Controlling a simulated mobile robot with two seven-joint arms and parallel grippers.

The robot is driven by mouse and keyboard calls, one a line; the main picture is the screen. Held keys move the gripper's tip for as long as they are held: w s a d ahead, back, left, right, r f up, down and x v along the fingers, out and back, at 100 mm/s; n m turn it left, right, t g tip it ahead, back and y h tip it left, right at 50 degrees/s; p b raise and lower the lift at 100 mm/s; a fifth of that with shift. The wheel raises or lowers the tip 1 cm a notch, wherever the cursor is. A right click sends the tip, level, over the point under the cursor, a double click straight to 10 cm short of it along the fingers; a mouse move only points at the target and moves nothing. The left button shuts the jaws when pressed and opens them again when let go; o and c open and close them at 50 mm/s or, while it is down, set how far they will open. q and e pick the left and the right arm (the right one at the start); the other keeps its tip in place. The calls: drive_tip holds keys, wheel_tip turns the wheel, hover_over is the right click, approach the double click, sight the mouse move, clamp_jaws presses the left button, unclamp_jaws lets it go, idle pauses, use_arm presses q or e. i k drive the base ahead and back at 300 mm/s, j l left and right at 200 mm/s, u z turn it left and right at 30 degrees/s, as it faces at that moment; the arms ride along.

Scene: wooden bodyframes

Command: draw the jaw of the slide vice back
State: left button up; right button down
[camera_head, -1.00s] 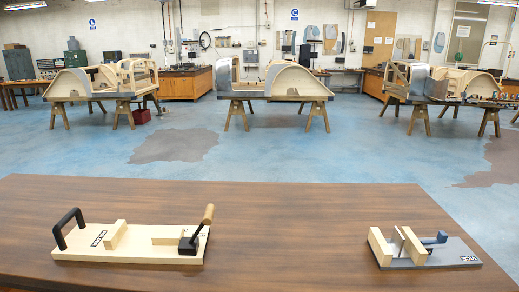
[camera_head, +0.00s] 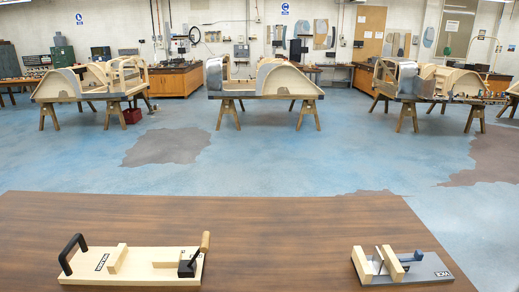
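At the right of the table stands a small vice (camera_head: 428,270) with a grey base. It has a pale wooden block (camera_head: 361,265) at its left and a second pale wooden block (camera_head: 394,264) to the right. A thin upright plate (camera_head: 378,257) stands between the blocks, with gaps visible. The base carries a dark label, too small to read surely. Neither of my grippers is in view.
On the table's left lies a wooden board (camera_head: 130,279) with a black handle (camera_head: 72,252), wooden blocks and a wood-tipped lever (camera_head: 204,243). The table (camera_head: 280,240) is clear between the two devices. Wooden bodyframes on trestles (camera_head: 262,80) stand beyond, across open blue floor.

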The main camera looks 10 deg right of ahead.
sight(397, 269)
drive_tip(key=k+l+z, duration=0.1)
drive_tip(key=z, duration=1.1)
